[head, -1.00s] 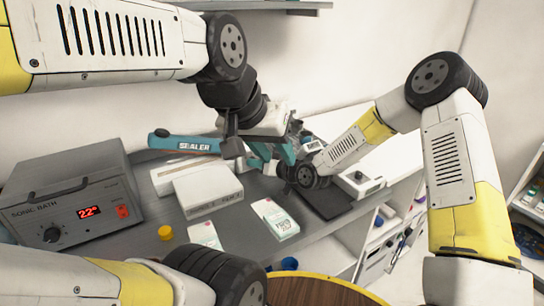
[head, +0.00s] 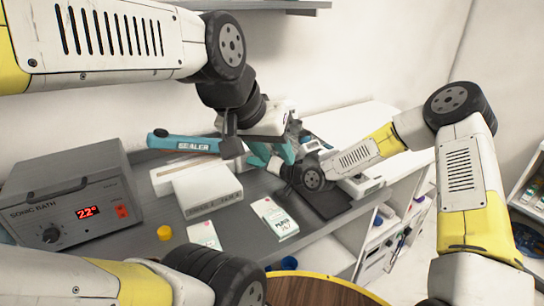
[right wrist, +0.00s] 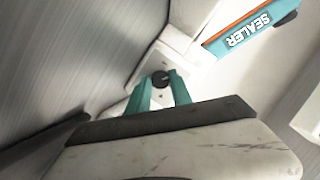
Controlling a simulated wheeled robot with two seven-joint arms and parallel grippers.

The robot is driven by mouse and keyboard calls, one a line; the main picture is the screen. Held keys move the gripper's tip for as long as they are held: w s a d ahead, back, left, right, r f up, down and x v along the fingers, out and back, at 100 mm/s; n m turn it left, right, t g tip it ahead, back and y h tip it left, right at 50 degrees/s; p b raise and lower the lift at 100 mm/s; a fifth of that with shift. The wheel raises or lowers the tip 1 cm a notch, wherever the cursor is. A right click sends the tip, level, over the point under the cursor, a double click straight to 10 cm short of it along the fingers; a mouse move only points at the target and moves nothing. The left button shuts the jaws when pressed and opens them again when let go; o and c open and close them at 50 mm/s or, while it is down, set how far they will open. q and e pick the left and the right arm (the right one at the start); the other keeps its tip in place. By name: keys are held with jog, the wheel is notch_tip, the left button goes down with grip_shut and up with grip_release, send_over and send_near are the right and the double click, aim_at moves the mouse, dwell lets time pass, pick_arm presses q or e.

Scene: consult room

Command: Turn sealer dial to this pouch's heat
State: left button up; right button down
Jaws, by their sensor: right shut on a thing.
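The sealer's teal arm (head: 185,143) lies at the back of the bench in the head view, and its lettering also shows in the right wrist view (right wrist: 250,22). In the right wrist view, the black dial (right wrist: 160,78) sits on the sealer's pale body. My right gripper (right wrist: 160,88) has its teal fingertips closed around the dial. A white pouch packet (head: 274,218) lies on the bench, its small print unreadable; a second packet (head: 204,236) lies to its left. My left gripper (head: 285,150) hangs above the right gripper; its jaw opening is unclear. The dial is hidden in the head view.
A grey sonic bath (head: 70,185) reading 22° stands at the left. A white box (head: 207,192) and a yellow cap (head: 165,232) lie near the packets. A dark mat (head: 328,204) and a white device (head: 362,186) are to the right. The grippers' surroundings are crowded.

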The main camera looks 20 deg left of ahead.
jog(key=c, duration=1.1)
grip_release()
jog(key=shift+c, duration=0.2)
jog(key=v, duration=0.8)
jog(key=shift+a, duration=0.1)
jog(key=shift+f, duration=0.1)
